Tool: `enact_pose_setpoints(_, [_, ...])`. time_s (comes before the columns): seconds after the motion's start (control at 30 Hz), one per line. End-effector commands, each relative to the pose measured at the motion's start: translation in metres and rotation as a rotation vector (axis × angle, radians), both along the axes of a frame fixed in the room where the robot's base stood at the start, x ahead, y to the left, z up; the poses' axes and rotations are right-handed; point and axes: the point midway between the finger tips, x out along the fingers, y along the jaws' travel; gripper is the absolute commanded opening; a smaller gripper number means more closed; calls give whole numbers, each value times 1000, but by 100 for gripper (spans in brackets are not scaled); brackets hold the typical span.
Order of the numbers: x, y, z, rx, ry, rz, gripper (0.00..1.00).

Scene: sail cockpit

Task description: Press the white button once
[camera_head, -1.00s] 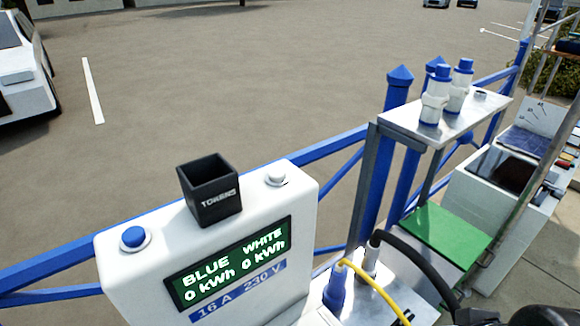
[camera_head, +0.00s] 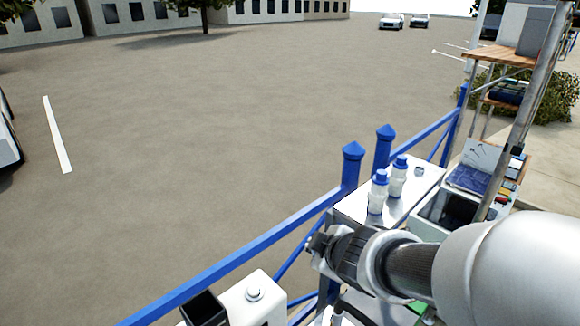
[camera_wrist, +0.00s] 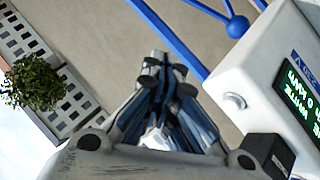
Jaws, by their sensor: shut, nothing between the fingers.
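The white button (camera_head: 254,293) sits in a round collar on top of the white meter box (camera_head: 262,314), at the bottom of the head view. It also shows in the wrist view (camera_wrist: 234,102), on the box face right of my fingers. My gripper (camera_head: 318,245) is shut and empty. In the head view it appears above and to the right of the button, apart from it. In the wrist view the closed fingers (camera_wrist: 167,70) lie left of the button with a gap between. The blue button is not in view.
The black token box (camera_head: 205,308) stands left of the white button, partly cut off. A blue railing (camera_head: 250,250) runs behind the meter box. Two white bottles with blue caps (camera_head: 377,196) stand on a shelf beyond my gripper. Part of the green display (camera_wrist: 298,95) shows.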

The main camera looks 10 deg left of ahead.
Motion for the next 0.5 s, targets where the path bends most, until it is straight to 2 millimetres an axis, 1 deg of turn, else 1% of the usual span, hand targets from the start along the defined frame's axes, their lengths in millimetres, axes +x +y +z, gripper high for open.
enact_pose_setpoints(0.03, [0, 24, 18, -5, 9, 100, 0])
enact_pose_setpoints(0.1, [-3, 55, 24, -3, 14, 233, 0])
enact_pose_setpoints(0.2, [-15, 92, 28, 10, 29, 400, 0])
enact_pose_setpoints(0.3, [-30, 118, 29, 26, 49, 527, 0])
enact_pose_setpoints(0.33, [-33, 124, 29, 31, 54, 554, 0])
enact_pose_setpoints(0.4, [-41, 134, 28, 39, 64, 607, 0])
enact_pose_setpoints(0.5, [-47, 141, 27, 47, 71, 648, 0])
